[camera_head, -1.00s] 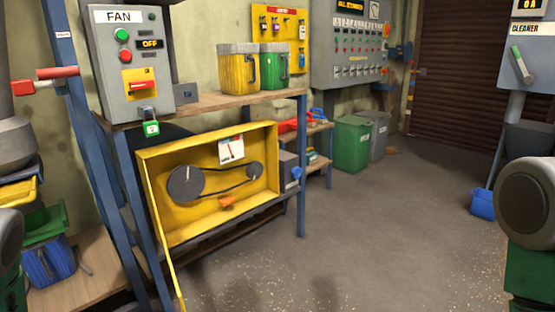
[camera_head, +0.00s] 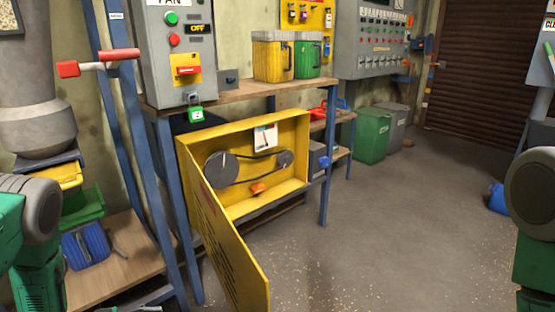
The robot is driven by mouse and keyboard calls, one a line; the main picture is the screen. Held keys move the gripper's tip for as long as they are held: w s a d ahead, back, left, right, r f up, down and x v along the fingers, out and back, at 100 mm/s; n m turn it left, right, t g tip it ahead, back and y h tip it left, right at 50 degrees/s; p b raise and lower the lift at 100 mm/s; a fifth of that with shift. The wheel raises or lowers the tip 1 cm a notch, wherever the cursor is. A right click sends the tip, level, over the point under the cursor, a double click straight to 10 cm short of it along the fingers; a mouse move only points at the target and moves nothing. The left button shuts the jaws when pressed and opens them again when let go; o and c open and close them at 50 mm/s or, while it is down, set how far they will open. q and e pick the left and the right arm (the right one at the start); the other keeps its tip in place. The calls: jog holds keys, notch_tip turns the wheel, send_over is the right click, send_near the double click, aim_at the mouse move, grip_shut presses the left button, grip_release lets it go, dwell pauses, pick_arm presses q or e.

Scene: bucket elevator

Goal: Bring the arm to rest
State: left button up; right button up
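Parts of my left arm (camera_head: 28,235) show at the left edge, as green and grey links. Part of my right arm (camera_head: 535,215) shows at the right edge. Neither gripper can be seen, so what they hold is hidden. A yellow belt guard box (camera_head: 300,170) under the bench has its door (camera_head: 228,245) hanging open toward me. Inside are two dark pulleys with a belt, and an orange knob (camera_head: 257,189). The grey fan panel (camera_head: 150,60) above reads OFF, and a green padlock (camera_head: 196,114) hangs below its red switch.
A yellow canister (camera_head: 272,58) and a green one (camera_head: 308,58) stand on the bench. A red-handled lever (camera_head: 97,62) sticks out at left, above a low wooden shelf (camera_head: 115,265). The floor (camera_head: 410,220) at centre right is clear.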

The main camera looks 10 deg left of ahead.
pick_arm(q)
jog(key=s+d+f+n+y+p, duration=0.2)
jog(key=d+f+n+y, duration=0.3)
jog(key=d+n+y, duration=0.3)
jog(key=s+a+r+n+g+y+p, duration=0.1)
jog(key=s+g+y, duration=0.5)
jog(key=s, duration=1.3)
jog(key=shift+s+a+r+n+g, duration=0.3)
jog(key=shift+a+n+g, duration=0.2)
jog(key=shift+a+n, duration=0.5)
pick_arm(e)
jog(key=r, duration=0.3)
jog(key=shift+a+r, duration=0.3)
jog(key=shift+a, duration=0.1)
pick_arm(q)
jog(key=shift+d, duration=0.3)
